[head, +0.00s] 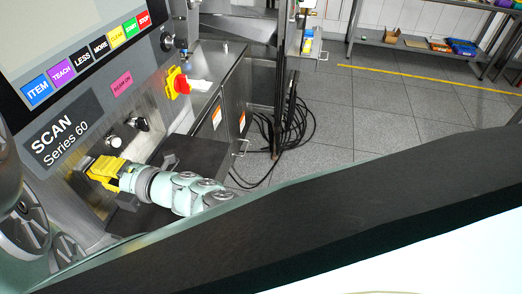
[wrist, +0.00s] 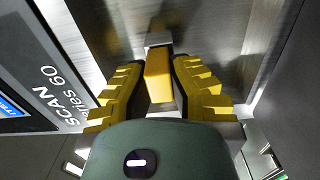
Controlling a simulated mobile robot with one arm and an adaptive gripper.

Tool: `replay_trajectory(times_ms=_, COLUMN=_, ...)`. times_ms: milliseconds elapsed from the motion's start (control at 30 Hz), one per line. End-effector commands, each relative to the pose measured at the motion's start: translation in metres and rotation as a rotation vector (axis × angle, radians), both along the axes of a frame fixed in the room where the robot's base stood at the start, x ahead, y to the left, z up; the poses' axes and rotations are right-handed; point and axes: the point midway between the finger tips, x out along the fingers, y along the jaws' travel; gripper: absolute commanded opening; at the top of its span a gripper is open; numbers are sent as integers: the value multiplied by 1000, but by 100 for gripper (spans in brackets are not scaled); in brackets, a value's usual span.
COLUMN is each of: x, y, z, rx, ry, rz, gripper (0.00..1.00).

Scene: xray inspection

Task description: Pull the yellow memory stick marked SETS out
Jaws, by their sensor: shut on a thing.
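The yellow memory stick (wrist: 158,75) stands between my gripper's (wrist: 159,85) two yellow fingers in the wrist view. The fingers are closed on its sides. Its far end meets a small metal piece at the steel panel (wrist: 208,35); how deep it sits there I cannot tell. No SETS marking is legible. In the head view my gripper (head: 103,170) is at the panel below the SCAN Series 60 label (head: 65,130), and its fingers hide the stick.
A key switch (head: 138,124) and a red-and-yellow emergency stop (head: 177,83) stick out of the panel near my gripper. Coloured buttons (head: 85,62) line the screen above. Black cables (head: 285,130) lie on the floor to the right, where the floor is otherwise mostly open.

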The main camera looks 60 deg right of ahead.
Motion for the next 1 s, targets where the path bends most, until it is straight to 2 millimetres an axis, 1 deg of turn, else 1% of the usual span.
replay_trajectory(times_ms=433, x=-6, y=-4, z=1, rx=1, ry=-1, rz=-6, gripper=0)
replay_trajectory(times_ms=1000, x=-31, y=-13, z=1, rx=2, ry=0, rz=-8, gripper=0)
